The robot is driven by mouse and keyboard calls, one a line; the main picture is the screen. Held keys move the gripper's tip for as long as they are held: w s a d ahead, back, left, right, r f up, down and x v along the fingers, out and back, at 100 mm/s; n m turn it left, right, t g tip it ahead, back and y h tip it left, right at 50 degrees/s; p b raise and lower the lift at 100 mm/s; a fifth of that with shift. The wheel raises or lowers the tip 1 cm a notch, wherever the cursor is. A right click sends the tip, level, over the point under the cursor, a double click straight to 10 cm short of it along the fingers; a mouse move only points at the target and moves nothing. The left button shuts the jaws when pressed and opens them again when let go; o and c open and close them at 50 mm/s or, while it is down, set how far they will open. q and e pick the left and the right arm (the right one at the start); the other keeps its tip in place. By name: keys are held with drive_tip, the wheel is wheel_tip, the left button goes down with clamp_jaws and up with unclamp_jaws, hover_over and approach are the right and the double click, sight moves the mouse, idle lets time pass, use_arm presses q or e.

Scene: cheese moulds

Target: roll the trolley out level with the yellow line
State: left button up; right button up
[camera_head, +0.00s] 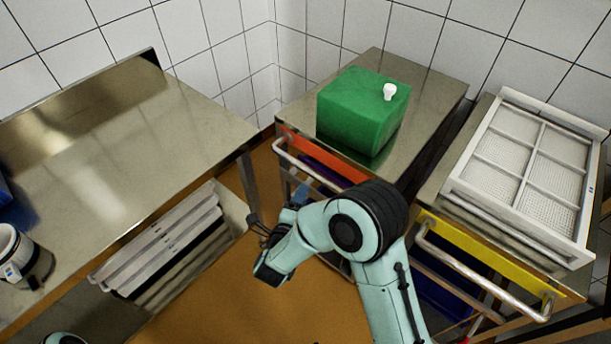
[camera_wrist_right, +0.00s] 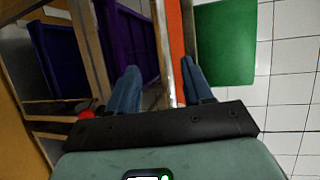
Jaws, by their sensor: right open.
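A steel trolley (camera_head: 424,87) with an orange front strip and a pale bar handle (camera_head: 289,160) stands at the back centre of the head view. The handle (camera_wrist_right: 160,40) and orange strip (camera_wrist_right: 176,45) also show in the right wrist view. My right gripper (camera_wrist_right: 160,88) is open, its blue fingers on either side of the handle bar; I cannot tell whether they touch it. In the head view, my right arm partly hides the gripper and the handle's right end. My left gripper is out of view. I cannot make out a yellow floor line.
A green block (camera_head: 350,115) with a white knob sits on the trolley. A yellow-fronted trolley (camera_head: 462,242) with a white mould frame (camera_head: 520,165) stands close on the right. A steel table (camera_head: 130,150) stands left. Orange floor (camera_head: 215,290) lies open between.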

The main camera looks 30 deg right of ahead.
drive_tip(key=p+x, duration=0.1)
drive_tip(key=x, duration=1.2)
drive_tip(key=shift+d+r+p, duration=0.15)
drive_tip(key=shift+d+p, duration=0.2)
drive_tip(key=shift+p, duration=0.05)
clamp_jaws()
drive_tip(key=shift+a, duration=0.1)
